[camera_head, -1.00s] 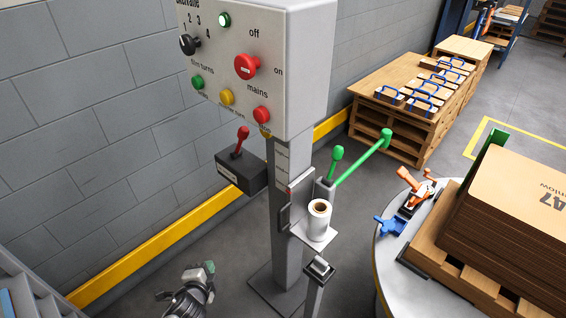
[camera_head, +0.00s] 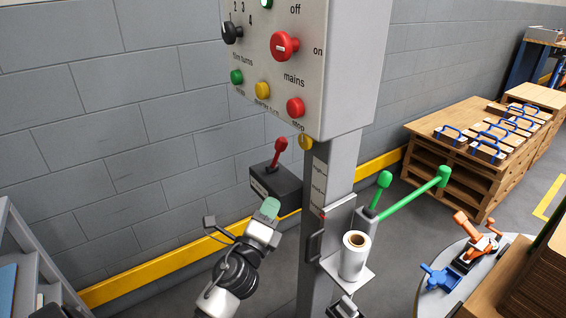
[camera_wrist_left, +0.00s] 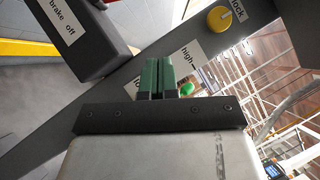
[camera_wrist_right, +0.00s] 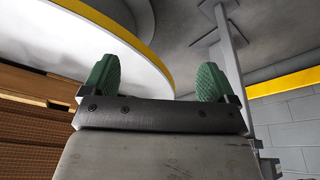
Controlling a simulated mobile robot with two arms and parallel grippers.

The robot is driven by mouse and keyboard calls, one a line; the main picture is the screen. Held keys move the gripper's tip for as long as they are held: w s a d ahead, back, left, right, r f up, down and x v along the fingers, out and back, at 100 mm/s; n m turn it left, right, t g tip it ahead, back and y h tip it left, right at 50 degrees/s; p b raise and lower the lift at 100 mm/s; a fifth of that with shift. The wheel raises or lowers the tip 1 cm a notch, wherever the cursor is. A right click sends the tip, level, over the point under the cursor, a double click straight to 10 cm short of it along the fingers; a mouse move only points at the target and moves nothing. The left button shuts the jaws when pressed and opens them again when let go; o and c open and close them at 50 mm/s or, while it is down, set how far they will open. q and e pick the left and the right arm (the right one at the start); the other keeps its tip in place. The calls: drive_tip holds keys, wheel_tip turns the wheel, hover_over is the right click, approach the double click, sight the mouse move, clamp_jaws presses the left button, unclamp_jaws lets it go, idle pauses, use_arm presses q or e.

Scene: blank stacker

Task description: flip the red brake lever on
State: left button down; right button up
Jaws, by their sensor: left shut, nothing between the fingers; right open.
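The red brake lever (camera_head: 279,150) stands up from a dark box (camera_head: 283,190) on the left side of the grey column, under the control panel. It leans slightly to the right in the head view. The left wrist view shows the box (camera_wrist_left: 85,40) with a label reading "brake off"; the lever itself is not seen there. My left gripper (camera_head: 270,207) is shut and empty, just below and in front of the box, apart from the lever. Its green fingers (camera_wrist_left: 158,78) are together in the left wrist view. My right gripper (camera_wrist_right: 158,80) is open and empty; the head view does not show it.
The control panel (camera_head: 300,75) overhangs the lever, with red, yellow and green buttons. A green lever (camera_head: 379,190) and a film roll (camera_head: 355,255) sit right of the column. A grey rack (camera_head: 30,270) stands at left. The wall (camera_head: 110,130) lies behind.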

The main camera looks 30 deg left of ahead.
use_arm(q)
drive_tip(key=p, duration=0.1)
approach(277, 156)
drive_tip(key=w+d+r, duration=0.2)
drive_tip(key=w+d, duration=0.2)
drive_tip(key=shift+w+a+r, duration=0.7)
drive_tip(key=shift+w, duration=0.15)
drive_tip(key=shift+w+a+r+p, duration=0.25)
drive_tip(key=shift+w+a+p, duration=0.1)
drive_tip(key=shift+a, duration=0.2)
use_arm(e)
drive_tip(key=shift+s+x, duration=0.2)
drive_tip(key=shift+x, duration=1.3)
drive_tip(key=shift+s+x, duration=0.2)
drive_tip(key=shift+x, duration=1.25)
drive_tip(key=shift+f, duration=0.1)
